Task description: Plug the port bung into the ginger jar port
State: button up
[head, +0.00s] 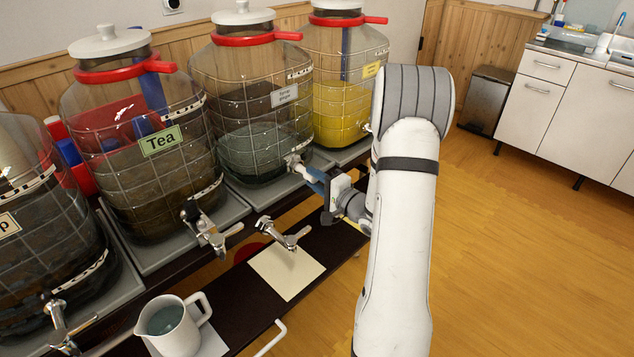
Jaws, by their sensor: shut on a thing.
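The jar with a grey label (284,95), which I take for the ginger jar (245,75), stands third from the left with dark liquid low inside. Its small label is hard to read. My gripper (308,174) is at the low front of this jar, shut on a small pale piece (295,163), which I take for the port bung. The piece is at the port, seemingly touching the jar wall. I cannot tell how far in it sits, and the port itself is hidden behind it. A loose metal tap (283,235) lies on a cream sheet (300,275) in front.
The Tea jar (135,150) with its tap (205,232) stands to the left, another dark jar (40,230) farther left. A yellow-filled jar (340,90) is close behind my gripper. A white jug (172,322) stands at the front. The floor at right is clear.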

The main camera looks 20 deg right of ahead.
dwell(0.4)
jog(key=o, duration=1.2)
jog(key=shift+c, duration=0.2)
jog(key=shift+o, duration=0.5)
jog(key=shift+o, duration=0.9)
jog(key=shift+s+d, duration=0.15)
jog(key=shift+s, duration=0.15)
jog(key=shift+b+v, duration=0.95)
jog(key=shift+v, duration=1)
jog(key=v, duration=0.7)
jog(key=shift+s, duration=0.4)
